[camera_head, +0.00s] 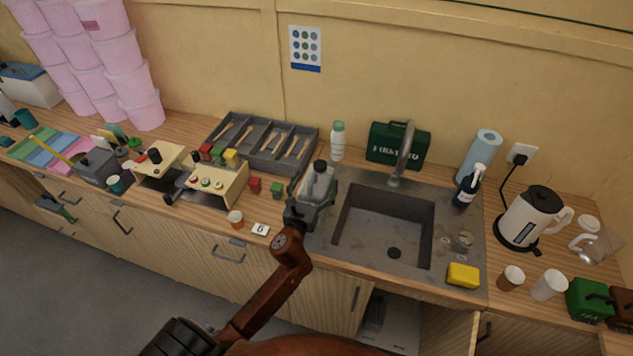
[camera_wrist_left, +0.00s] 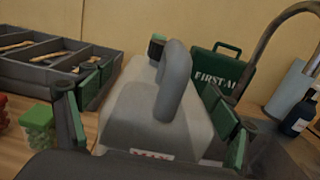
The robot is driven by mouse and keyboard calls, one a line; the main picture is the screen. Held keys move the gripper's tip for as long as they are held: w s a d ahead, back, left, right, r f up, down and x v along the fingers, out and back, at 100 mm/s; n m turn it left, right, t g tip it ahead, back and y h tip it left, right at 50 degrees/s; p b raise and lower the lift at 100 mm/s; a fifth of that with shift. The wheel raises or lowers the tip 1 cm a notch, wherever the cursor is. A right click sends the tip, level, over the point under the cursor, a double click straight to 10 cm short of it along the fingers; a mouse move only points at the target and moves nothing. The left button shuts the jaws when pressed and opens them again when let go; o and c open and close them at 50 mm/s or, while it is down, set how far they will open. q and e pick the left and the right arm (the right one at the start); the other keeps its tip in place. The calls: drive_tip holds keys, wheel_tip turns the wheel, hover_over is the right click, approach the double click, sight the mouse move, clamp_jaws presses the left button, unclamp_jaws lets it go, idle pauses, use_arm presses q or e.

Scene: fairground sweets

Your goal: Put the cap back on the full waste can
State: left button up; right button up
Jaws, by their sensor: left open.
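The waste can (camera_wrist_left: 150,110) is a grey can with an arched grey handle on top and part of a red-lettered label low on its near side. In the head view the can (camera_head: 317,183) stands at the left rim of the sink. A dark cap-like piece (camera_wrist_left: 157,46) shows at its far end, behind the handle; I cannot tell whether it is a seated cap. My left gripper (camera_head: 308,205) is open, its green-padded fingers at either side of the can in the left wrist view (camera_wrist_left: 160,95). I cannot tell whether they touch it. My right gripper is out of view.
The sink (camera_head: 385,225) and its tap (camera_head: 403,155) are right of the can. A green first aid box (camera_head: 398,145) and a white bottle (camera_head: 337,142) stand behind.

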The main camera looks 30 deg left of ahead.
use_arm(q)
drive_tip(key=shift+s+r, duration=0.1)
drive_tip(key=shift+r, duration=0.15)
drive_tip(key=v, duration=1.2)
drive_tip(key=shift+f, duration=0.2)
